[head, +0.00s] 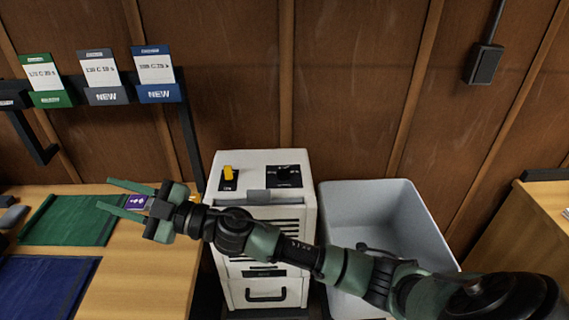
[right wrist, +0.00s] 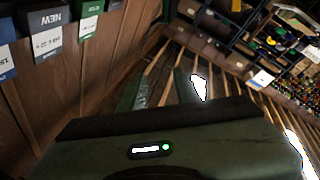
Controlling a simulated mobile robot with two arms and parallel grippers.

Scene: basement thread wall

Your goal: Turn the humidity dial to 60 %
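The white dehumidifier cabinet (head: 262,212) stands in the middle of the head view. On its top right is a black panel with a round black knob (head: 285,173), which looks like the humidity dial; its markings are too small to read. A yellow switch (head: 228,172) sits on the top left. My right gripper (head: 103,192) is left of the cabinet, above the wooden table, with its two green fingers spread apart. It is well away from the knob. My right arm passes in front of the cabinet's front. My left gripper is out of view.
A grey open bin (head: 385,205) stands right of the cabinet. The wooden table (head: 150,275) holds a green mat (head: 70,225) and a blue mat (head: 45,285). A purple label (head: 137,202) shows between my fingers. Card holders (head: 158,92) hang on the wall.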

